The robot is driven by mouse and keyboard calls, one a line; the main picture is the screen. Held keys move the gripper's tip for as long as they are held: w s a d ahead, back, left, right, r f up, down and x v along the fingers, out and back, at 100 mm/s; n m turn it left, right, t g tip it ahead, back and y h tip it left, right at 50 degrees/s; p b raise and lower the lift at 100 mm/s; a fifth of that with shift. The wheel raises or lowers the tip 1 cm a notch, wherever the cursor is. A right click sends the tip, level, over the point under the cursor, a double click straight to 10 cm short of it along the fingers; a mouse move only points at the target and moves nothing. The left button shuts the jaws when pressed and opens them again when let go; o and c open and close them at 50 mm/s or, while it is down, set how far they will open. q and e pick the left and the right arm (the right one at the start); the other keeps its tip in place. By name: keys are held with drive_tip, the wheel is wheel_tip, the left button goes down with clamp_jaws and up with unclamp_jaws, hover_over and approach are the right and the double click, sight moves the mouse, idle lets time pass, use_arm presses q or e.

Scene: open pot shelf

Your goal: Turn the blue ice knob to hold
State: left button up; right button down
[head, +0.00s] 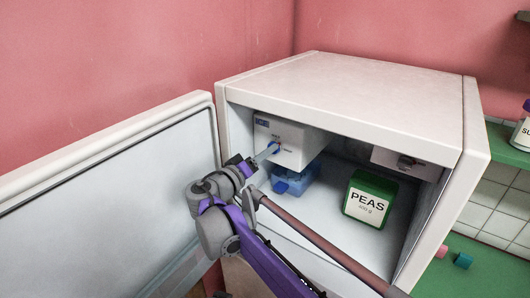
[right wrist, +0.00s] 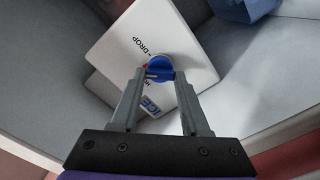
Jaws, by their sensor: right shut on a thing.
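The blue ice knob (head: 274,147) is on the front of a white box (head: 291,148) at the upper left inside the open freezer. In the right wrist view the round blue knob (right wrist: 159,68) shows between my fingertips. My right gripper (head: 268,151) reaches in from the front and is shut on the knob; its fingers also show in the right wrist view (right wrist: 156,76). Printed there are "DROP", "ICE" and a partly covered word beginning with H. A small red mark shows at the knob's left edge. Its exact setting is hard to tell. My left gripper is not in view.
The freezer door (head: 110,190) stands open at the left. A blue container (head: 296,180) sits below the white box, and a green PEAS box (head: 369,198) stands to its right. A brown bar (head: 325,245) crosses in front of the opening. A green counter lies at the right.

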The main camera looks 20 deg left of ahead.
drive_tip(key=shift+n, duration=4.3)
drive_tip(key=shift+c, duration=1.9)
unclamp_jaws()
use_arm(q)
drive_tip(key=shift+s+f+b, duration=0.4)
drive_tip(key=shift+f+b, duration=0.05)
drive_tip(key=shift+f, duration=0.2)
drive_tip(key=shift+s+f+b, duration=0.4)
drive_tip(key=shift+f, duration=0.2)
use_arm(e)
drive_tip(key=v, duration=1.1)
